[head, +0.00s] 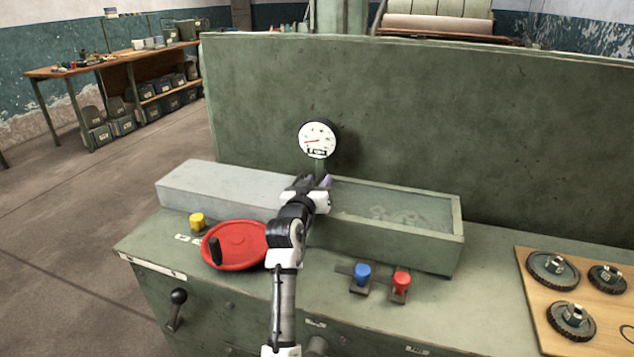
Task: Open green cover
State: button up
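A long green box (385,244) with a raised rim stands on the green workbench, right of centre. Its recessed top shows a mottled grey-green surface; I cannot tell if this is a clear pane or the inside. A plain pale grey-green slab (215,188) lies in line with it on the left. I cannot tell which part is the cover. My gripper (326,182) is over the place where slab and box meet, at the box's back left corner. Its fingers are small and partly hidden by my wrist, so contact and opening are unclear.
A red handwheel (236,243) and yellow knob (197,220) are left of my arm. Blue (362,273) and red (401,281) knobs sit in front of the box. A gauge (317,140) is on the tall back panel (480,130). A wooden gear board (560,325) is at right.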

jog(key=shift+c, duration=0.4)
grip_shut()
jog(key=shift+r, duration=0.1)
